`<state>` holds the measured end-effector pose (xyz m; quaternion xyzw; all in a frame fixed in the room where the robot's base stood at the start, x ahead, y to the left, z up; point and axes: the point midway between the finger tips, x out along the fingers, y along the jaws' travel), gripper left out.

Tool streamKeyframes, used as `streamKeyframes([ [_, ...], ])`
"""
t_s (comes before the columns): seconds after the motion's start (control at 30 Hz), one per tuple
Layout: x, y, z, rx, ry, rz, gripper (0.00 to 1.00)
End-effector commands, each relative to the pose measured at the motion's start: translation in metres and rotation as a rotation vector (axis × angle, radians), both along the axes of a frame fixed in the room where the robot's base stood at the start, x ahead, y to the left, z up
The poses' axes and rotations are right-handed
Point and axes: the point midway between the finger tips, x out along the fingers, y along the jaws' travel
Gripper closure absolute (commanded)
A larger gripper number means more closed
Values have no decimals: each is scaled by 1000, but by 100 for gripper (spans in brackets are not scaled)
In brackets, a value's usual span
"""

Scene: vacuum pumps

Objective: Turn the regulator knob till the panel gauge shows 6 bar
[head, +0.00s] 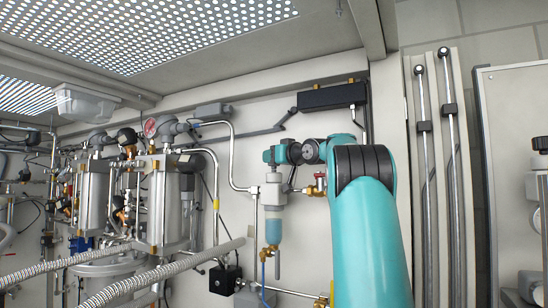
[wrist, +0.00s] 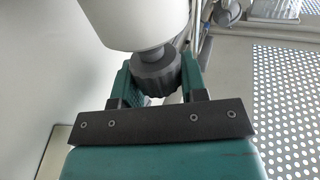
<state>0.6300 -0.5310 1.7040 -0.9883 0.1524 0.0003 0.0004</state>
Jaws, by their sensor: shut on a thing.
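The regulator knob (wrist: 160,68) is dark grey and ribbed, at the end of a white cylindrical body (wrist: 140,22) in the wrist view. My gripper (wrist: 158,86) is shut on the knob, one teal finger on each side of it. In the head view my teal arm reaches across to the wall, and my gripper (head: 270,156) is by the pale regulator body (head: 273,188). The knob cannot be made out there. I cannot pick out the panel gauge with certainty, and no gauge reading is legible.
A blue bowl (head: 273,224) hangs below the regulator body, near metal pipes and a red-handled valve (head: 318,188). A black box (head: 332,96) is on the wall above. Metal pump vessels (head: 160,208) and ribbed hoses (head: 150,284) fill the left side.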

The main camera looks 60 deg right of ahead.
Motion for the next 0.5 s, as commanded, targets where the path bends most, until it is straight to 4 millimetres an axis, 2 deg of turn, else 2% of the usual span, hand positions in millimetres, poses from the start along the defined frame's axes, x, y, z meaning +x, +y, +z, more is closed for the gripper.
streamKeyframes([
  [0.17, 0, 0, 1, -2, -3, -1, 84],
  [0.2, 0, 0, 1, -2, -3, -1, 56],
  [0.3, 0, 0, 1, -2, -3, -2, 35],
  [0.5, 0, 0, 1, -2, -2, -2, 35],
])
